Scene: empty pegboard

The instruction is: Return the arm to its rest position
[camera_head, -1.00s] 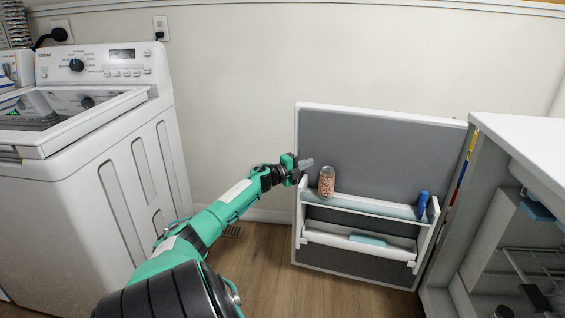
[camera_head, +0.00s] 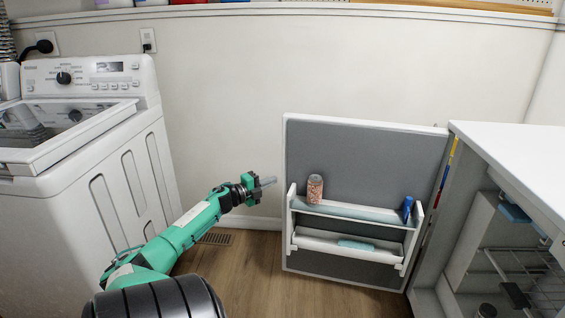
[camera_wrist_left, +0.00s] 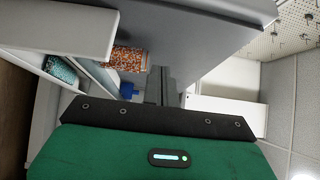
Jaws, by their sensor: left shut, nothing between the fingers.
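My left arm comes in from the left in the head view. Its gripper (camera_head: 268,182) is shut and empty, in the air left of the open cabinet door (camera_head: 365,150). The closed fingers also show at the middle of the left wrist view (camera_wrist_left: 160,85). An orange speckled can (camera_head: 315,189) stands upright on the door's upper shelf, right of the gripper and apart from it. The can also appears in the left wrist view (camera_wrist_left: 127,59). My right gripper is not in view.
A blue bottle (camera_head: 407,209) stands at the shelf's right end, and a teal item (camera_head: 356,245) lies in the lower shelf. A white washer (camera_head: 120,170) stands at left. A white counter (camera_head: 520,150) is at right. Wooden floor (camera_head: 255,270) lies open between them.

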